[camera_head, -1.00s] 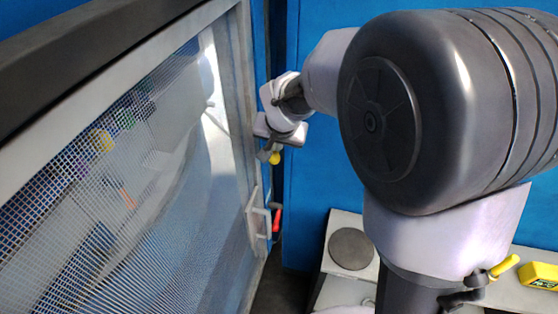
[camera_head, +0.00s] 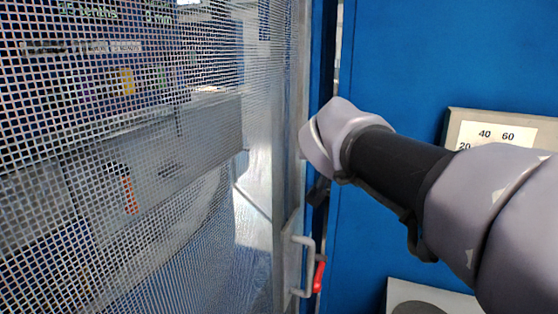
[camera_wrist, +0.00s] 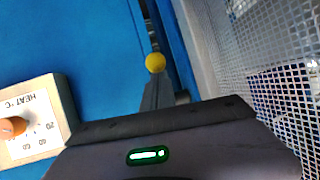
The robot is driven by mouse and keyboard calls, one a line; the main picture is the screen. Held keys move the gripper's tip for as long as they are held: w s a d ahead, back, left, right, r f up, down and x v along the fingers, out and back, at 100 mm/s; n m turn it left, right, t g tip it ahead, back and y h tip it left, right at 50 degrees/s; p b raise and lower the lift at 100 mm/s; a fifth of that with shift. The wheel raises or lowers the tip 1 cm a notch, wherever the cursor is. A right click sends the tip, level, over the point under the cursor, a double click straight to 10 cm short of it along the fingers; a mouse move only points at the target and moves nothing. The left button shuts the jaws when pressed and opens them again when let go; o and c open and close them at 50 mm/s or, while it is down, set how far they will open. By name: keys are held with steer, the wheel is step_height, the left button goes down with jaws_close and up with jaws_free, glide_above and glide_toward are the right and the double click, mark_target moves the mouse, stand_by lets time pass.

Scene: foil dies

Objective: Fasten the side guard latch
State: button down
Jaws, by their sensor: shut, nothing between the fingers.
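The side guard is a mesh door (camera_head: 120,110) in a grey frame (camera_head: 293,120), filling the left of the head view. A yellow ball knob (camera_wrist: 155,62) shows in the wrist view, in the narrow strip between blue panel and guard frame. My gripper (camera_wrist: 157,84) is shut and empty, its fingertips just below the knob in that picture; I cannot tell whether they touch it. In the head view the knob is hidden and only a dark part of my gripper (camera_head: 318,192) shows below the wrist. A red-gripped lever (camera_head: 319,275) hangs beside the door's grey pull handle (camera_head: 303,265).
A blue panel (camera_head: 395,75) stands right of the guard. A heat dial plate (camera_head: 495,133) is on the right; it also shows in the wrist view (camera_wrist: 38,120) with an orange knob (camera_wrist: 12,127). A pale surface with a dark disc (camera_head: 422,307) lies at the lower right.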

steer(key=shift+w+d+f+b, duration=0.2)
steer(key=shift+w+f+b, duration=0.25)
steer(key=shift+b, duration=0.6)
steer(key=shift+w+d+f+b, duration=0.2)
steer(key=shift+f+b, duration=0.3)
steer(key=shift+b, duration=0.5)
steer(key=shift+f, duration=0.1)
